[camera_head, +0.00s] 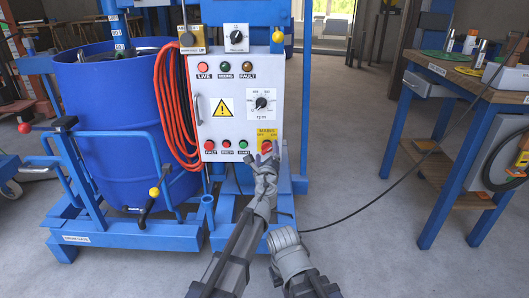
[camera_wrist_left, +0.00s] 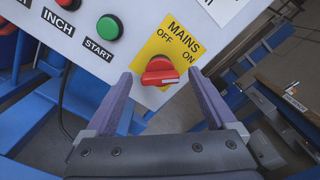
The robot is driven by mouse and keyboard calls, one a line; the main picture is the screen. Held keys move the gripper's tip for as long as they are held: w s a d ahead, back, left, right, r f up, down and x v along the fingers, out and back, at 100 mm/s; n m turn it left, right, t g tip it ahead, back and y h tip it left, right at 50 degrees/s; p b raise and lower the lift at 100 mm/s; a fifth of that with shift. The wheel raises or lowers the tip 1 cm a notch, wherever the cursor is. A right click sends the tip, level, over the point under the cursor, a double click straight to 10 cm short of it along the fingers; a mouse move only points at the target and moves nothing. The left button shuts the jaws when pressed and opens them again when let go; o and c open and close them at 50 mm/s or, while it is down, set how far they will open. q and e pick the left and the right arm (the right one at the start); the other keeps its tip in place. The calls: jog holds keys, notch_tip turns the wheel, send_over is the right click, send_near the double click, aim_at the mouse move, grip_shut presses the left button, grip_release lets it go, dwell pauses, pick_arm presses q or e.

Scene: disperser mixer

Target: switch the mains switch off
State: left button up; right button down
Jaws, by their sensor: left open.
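The mains switch (camera_head: 266,147) is a red rotary knob on a yellow plate marked MAINS, OFF and ON, at the lower right of the grey control panel (camera_head: 213,130). In the left wrist view the knob (camera_wrist_left: 160,70) has its grip bar lying across the picture, with a light mark at its right end, on the ON side. My left gripper (camera_wrist_left: 160,77) is open, one finger on each side of the knob and pointing at the panel. Contact with the knob cannot be made out. In the head view my left gripper (camera_head: 266,163) partly covers the switch.
A green START button (camera_wrist_left: 109,27) sits left of the switch. An orange cable (camera_head: 172,105) hangs at the panel's left side, beside a blue drum (camera_head: 110,95). A workbench (camera_head: 455,85) stands at the right. Open floor lies between bench and machine.

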pick_arm(q)
jog(key=shift+c, duration=0.2)
jog(key=c, duration=1.3)
